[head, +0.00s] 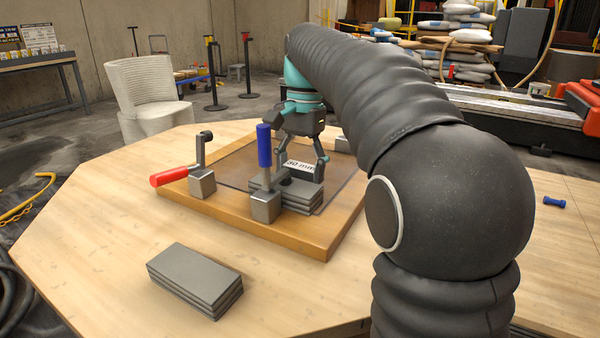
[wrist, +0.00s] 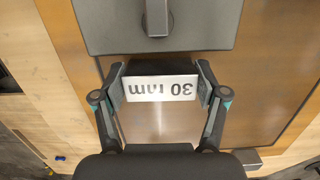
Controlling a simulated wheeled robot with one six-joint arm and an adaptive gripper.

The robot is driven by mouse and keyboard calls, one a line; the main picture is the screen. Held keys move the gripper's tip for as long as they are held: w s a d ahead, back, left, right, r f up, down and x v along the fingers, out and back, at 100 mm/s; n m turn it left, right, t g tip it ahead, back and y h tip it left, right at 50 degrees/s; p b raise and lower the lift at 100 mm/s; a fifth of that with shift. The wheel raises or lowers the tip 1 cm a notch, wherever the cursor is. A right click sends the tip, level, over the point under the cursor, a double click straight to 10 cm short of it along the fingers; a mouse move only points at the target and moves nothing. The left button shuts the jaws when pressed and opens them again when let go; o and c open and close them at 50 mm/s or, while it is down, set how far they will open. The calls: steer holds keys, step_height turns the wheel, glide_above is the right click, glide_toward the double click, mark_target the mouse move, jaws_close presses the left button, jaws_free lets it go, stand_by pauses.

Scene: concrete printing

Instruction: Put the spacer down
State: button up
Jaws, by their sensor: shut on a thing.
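My gripper (head: 302,158) is over the wooden board, just behind a stack of grey slabs (head: 302,198). It is shut on the spacer (head: 299,165), a block with a white face marked "30 mm". In the wrist view the spacer (wrist: 161,88) sits between the two fingers (wrist: 160,80), its print upside down. The near stack hides its lower part in the head view, so I cannot tell whether it touches the board's surface. The wooden board (head: 310,243) carries a dark flat plate (head: 230,165).
A clamp with a red handle (head: 170,177) and one with a blue handle (head: 264,146) stand on the board near the stack. Another slab stack (head: 195,278) lies at the table's front. A small blue piece (head: 554,202) lies at right. The table's left part is clear.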

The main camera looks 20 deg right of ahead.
mark_target(304, 164)
steer(key=shift+f, duration=0.15)
steer(key=o, duration=1.5)
steer(key=shift+f, duration=0.1)
steer(key=shift+c, duration=0.2)
step_height(304, 164, up, 12)
steer(key=w+d+p, duration=0.1)
steer(key=p, duration=0.1)
steer(key=shift+p, duration=0.4)
